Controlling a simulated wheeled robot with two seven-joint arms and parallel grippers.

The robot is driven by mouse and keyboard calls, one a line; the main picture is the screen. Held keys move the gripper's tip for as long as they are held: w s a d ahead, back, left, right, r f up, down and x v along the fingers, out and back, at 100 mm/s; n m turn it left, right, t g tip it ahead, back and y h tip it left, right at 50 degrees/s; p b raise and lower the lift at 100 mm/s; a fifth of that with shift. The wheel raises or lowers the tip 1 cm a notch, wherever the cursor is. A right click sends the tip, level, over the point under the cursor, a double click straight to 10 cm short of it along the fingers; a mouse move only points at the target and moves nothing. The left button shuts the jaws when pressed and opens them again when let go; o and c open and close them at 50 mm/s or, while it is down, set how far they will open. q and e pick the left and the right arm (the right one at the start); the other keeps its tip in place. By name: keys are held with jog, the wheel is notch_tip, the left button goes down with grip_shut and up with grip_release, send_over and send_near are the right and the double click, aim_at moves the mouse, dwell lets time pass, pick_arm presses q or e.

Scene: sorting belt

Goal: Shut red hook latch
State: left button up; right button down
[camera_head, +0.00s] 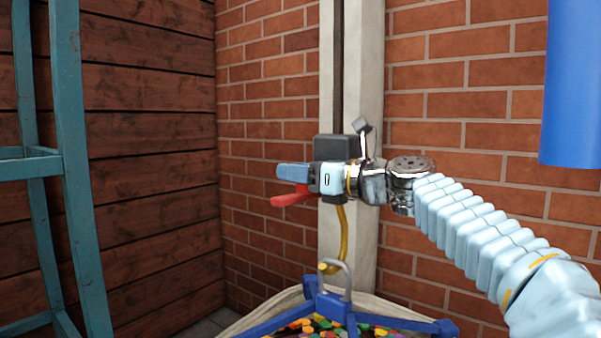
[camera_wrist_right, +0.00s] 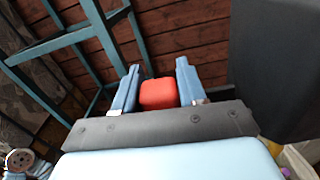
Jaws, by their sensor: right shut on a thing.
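The red hook latch (camera_head: 291,197) shows in the head view as a red lever pointing left, just below the blue fingers of my right gripper (camera_head: 283,171). Behind the gripper is a black box (camera_head: 338,147) on the pale post. In the right wrist view the red latch end (camera_wrist_right: 158,94) sits between the two blue fingers of my right gripper (camera_wrist_right: 157,72). The gripper is shut on it, with a finger on each side. The latch's root and pivot are hidden behind the gripper. My left gripper is not in view.
A yellow hook (camera_head: 342,240) hangs below the box, by a metal loop (camera_head: 334,270) on a blue frame (camera_head: 330,304). A pale sack (camera_head: 257,317) with colourful pieces is underneath. A teal rack (camera_head: 72,160) stands left; a blue cylinder (camera_head: 573,90) hangs upper right.

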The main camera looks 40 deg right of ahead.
aim_at(293, 196)
jog(key=f+n+b, duration=0.1)
jog(key=n, duration=0.1)
jog(key=a+f+n+b, duration=0.1)
jog(key=f+n+b, duration=0.2)
jog(key=n, duration=0.2)
jog(key=shift+s+a+f+b, duration=0.15)
jog(key=shift+s+a+b, duration=0.05)
jog(key=shift+a+b, duration=0.2)
pick_arm(q)
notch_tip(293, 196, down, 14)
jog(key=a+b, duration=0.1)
jog(key=b, duration=0.8)
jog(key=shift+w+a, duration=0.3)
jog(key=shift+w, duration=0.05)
pick_arm(e)
notch_tip(293, 196, down, 6)
jog(key=d+n, duration=0.2)
jog(key=n, duration=1)
jog(key=shift+w+d, duration=0.35)
jog(key=shift+w, duration=0.05)
jog(key=c, duration=0.7)
grip_release()
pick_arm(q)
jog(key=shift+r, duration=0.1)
